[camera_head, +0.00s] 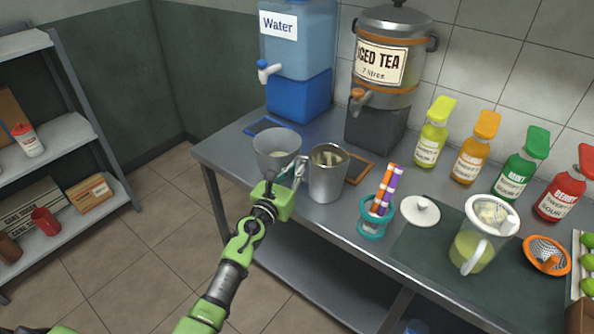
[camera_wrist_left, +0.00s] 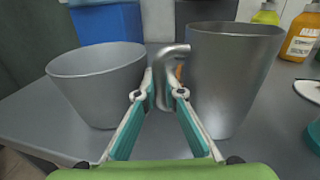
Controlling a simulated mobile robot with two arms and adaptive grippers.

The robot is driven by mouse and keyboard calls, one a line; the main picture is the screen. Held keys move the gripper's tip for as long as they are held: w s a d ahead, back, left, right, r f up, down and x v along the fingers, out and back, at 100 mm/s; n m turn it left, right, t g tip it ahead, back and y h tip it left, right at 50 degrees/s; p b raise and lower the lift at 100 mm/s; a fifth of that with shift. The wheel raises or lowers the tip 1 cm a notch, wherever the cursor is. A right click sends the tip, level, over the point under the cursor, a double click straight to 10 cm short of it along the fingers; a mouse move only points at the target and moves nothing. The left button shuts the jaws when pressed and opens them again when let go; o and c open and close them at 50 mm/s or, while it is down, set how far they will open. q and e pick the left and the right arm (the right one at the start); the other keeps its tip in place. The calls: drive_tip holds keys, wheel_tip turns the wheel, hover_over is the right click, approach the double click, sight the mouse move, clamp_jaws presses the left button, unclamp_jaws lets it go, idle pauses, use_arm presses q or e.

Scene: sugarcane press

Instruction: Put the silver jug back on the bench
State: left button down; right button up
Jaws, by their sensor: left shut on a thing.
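The silver jug (camera_head: 327,178) stands upright at the bench's front edge, with pale contents, perhaps ice, inside its rim. It also shows at the right of the left wrist view (camera_wrist_left: 225,85), with its curved handle on the left side. My left gripper (camera_head: 288,178) is at that handle, and in the wrist view its fingers (camera_wrist_left: 165,88) are closed on it. The jug's base looks at or very near the top of the steel bench (camera_head: 232,148); I cannot tell if it touches. My right gripper is not in view.
A grey bucket (camera_head: 275,143) is close left of the jug. A teal holder (camera_head: 374,223) with colored sticks is to the right. The water dispenser (camera_head: 300,40) and iced tea urn (camera_head: 385,85) stand behind. A glass pitcher (camera_head: 474,250) is farther right.

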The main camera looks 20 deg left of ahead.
use_arm(q)
drive_tip(key=shift+f, duration=0.15)
drive_tip(key=c, duration=2.4)
unclamp_jaws()
drive_tip(key=shift+r, duration=0.2)
drive_tip(key=s, duration=0.4)
drive_tip(key=s+a, duration=0.1)
drive_tip(key=s, duration=0.3)
drive_tip(key=s+p, duration=0.1)
drive_tip(key=s, duration=0.3)
drive_tip(key=shift+a, duration=0.35)
